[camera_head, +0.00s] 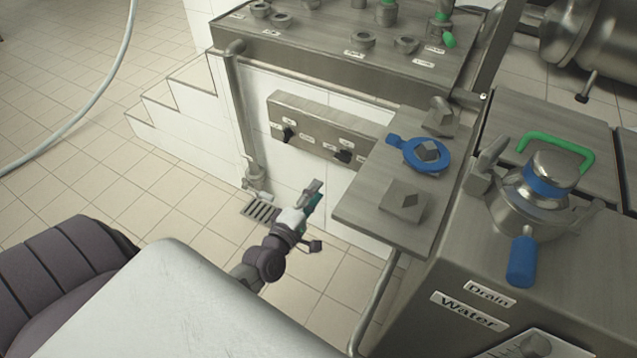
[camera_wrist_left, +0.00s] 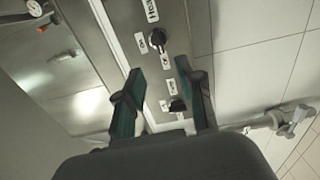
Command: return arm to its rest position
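My left gripper (camera_head: 312,198) is low in the middle of the head view, in front of the white tiled wall and left of the small steel shelf. It also shows in the left wrist view (camera_wrist_left: 161,78), where its two teal-padded fingers stand apart with nothing between them. Behind the fingers is a steel panel (camera_wrist_left: 118,20) with a black knob (camera_wrist_left: 158,38) and a second knob (camera_wrist_left: 177,104). The same panel shows in the head view (camera_head: 315,133). My right gripper is not in view.
The steel shelf (camera_head: 350,212) holds a blue ring-handled part (camera_head: 447,160) and grey blocks. A steel counter (camera_head: 450,270) with a blue-handled valve (camera_head: 522,262) stands at right. A pipe (camera_head: 237,110) runs down the wall to a floor drain (camera_head: 262,209). Open tiled floor (camera_head: 190,190) lies left.

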